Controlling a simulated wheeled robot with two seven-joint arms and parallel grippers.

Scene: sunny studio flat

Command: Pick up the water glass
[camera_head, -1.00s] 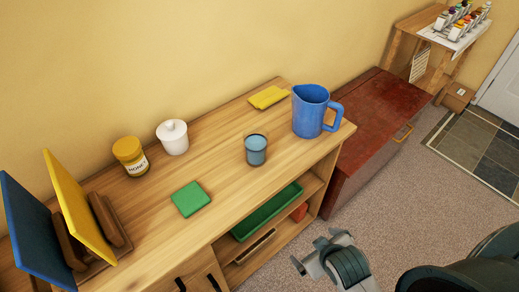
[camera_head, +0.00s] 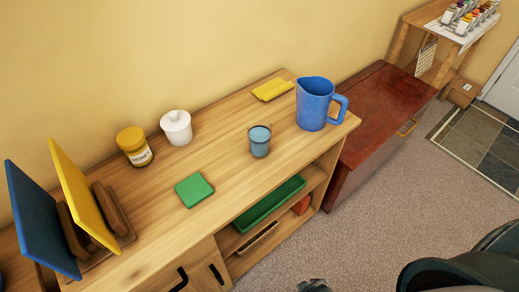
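The water glass (camera_head: 260,141) stands upright on the wooden sideboard top (camera_head: 225,225), near its front edge. It is clear and looks filled with blue water. A blue pitcher (camera_head: 313,104) stands behind it to the right, and a green square cloth or coaster (camera_head: 194,190) lies to its left. Dark parts of my own arm show at the lower right, and a small grey piece shows at the bottom edge. No gripper fingers can be made out, and nothing of mine touches the glass.
Boards in a rack (camera_head: 125,238) stand at the left. A red-brown chest (camera_head: 372,120) is at the right. Carpet (camera_head: 385,220) in front is open.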

